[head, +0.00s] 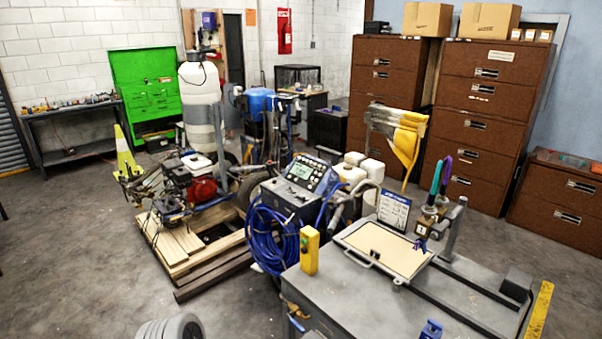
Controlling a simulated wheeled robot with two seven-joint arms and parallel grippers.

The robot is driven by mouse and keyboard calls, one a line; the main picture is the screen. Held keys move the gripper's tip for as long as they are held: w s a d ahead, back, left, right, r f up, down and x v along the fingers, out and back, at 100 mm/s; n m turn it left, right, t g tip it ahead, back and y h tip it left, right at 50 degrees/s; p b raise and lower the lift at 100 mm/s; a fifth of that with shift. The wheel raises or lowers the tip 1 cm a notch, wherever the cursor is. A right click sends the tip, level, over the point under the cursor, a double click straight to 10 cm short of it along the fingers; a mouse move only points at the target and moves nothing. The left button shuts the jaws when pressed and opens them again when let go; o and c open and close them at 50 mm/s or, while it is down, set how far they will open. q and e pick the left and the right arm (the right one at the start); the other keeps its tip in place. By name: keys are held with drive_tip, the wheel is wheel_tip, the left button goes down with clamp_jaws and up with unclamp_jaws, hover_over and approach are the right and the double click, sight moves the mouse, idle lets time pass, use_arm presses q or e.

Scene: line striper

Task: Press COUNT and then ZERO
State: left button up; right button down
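The line striper's control panel (308,174) stands left of centre in the head view, tilted up, with a small lit greenish display (300,171) and several small buttons. The button labels are too small to read, so I cannot tell which are COUNT and ZERO. The panel sits on a dark box (288,198) above a coil of blue hose (273,238). Neither of my grippers can be made out in this view, and nothing touches the panel.
A grey workbench (345,298) fills the front right, with a yellow box (309,250) upright near its left corner, a framed tan board (384,247) and a label card (393,210). A wooden pallet (185,243) bearing a red engine (200,190) stands left.

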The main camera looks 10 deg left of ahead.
use_arm(q)
clamp_jaws()
idle(1.4)
